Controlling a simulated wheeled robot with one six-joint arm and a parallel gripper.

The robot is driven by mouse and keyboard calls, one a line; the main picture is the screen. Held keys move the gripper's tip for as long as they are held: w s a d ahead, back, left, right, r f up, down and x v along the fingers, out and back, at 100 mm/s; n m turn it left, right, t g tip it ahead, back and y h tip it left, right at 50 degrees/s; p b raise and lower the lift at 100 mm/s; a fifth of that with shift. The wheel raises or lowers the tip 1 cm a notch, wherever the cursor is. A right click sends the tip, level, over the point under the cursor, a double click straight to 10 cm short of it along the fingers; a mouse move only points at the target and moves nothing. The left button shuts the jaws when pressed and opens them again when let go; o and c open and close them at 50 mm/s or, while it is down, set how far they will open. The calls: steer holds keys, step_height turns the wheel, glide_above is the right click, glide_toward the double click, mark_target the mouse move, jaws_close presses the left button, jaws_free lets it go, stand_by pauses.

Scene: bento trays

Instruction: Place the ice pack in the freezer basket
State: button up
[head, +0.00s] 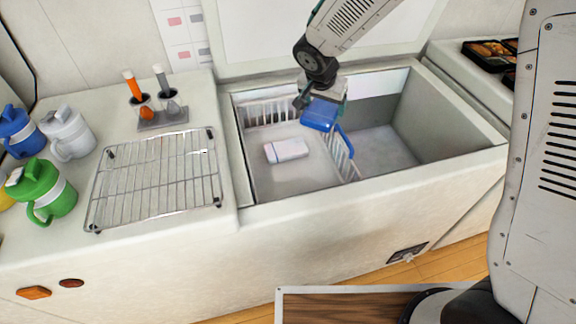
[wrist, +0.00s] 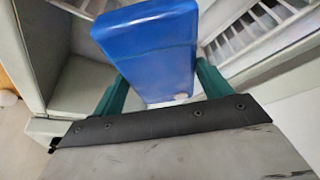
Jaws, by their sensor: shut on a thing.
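A blue ice pack (head: 320,114) is held in my gripper (head: 322,98) above the open chest freezer (head: 430,160). In the wrist view the blue ice pack (wrist: 150,50) sits between my gripper's green fingers (wrist: 155,90), which are shut on it. The freezer basket (head: 268,112) is a white wire basket on the left side of the freezer. A white pack (head: 287,151) lies inside the left part. The ice pack is near the basket's right wire wall (head: 345,155); the exact height above it cannot be told.
The freezer's right compartment floor (head: 385,147) is bare. A wire rack (head: 155,178) lies on the counter at left, with several jugs (head: 40,190) and a holder with tools (head: 160,118) around it. Dark food trays (head: 490,55) stand at the right.

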mark_target(307, 116)
steer(key=s+a+m, duration=0.1)
steer(key=a+m, duration=0.1)
steer(key=s+a+f+m+h, duration=0.1)
steer(key=s+a+m, duration=0.1)
steer(key=shift+s+a+f+g, duration=0.15)
steer(key=shift+s+a+g, duration=0.15)
steer(key=shift+g, duration=0.1)
steer(key=s+f+m+g, duration=0.1)
steer(key=f+m, duration=0.2)
steer(key=f, duration=0.3)
steer(key=s+f+m+g+h, duration=0.1)
steer(key=s+f+m, duration=0.1)
steer(key=f, duration=0.5)
steer(key=s+a+f+m+g, duration=0.1)
steer(key=f+m, duration=0.4)
steer(key=f, duration=0.1)
steer(key=shift+s+f+g+h, duration=0.3)
steer(key=shift+s+f+g, duration=0.05)
steer(key=shift+s+g, duration=0.05)
steer(key=shift+a+f, duration=0.1)
steer(key=shift+f, duration=2)
steer(key=shift+f, duration=0.15)
steer(key=o, duration=1.2)
steer(key=shift+o, duration=0.5)
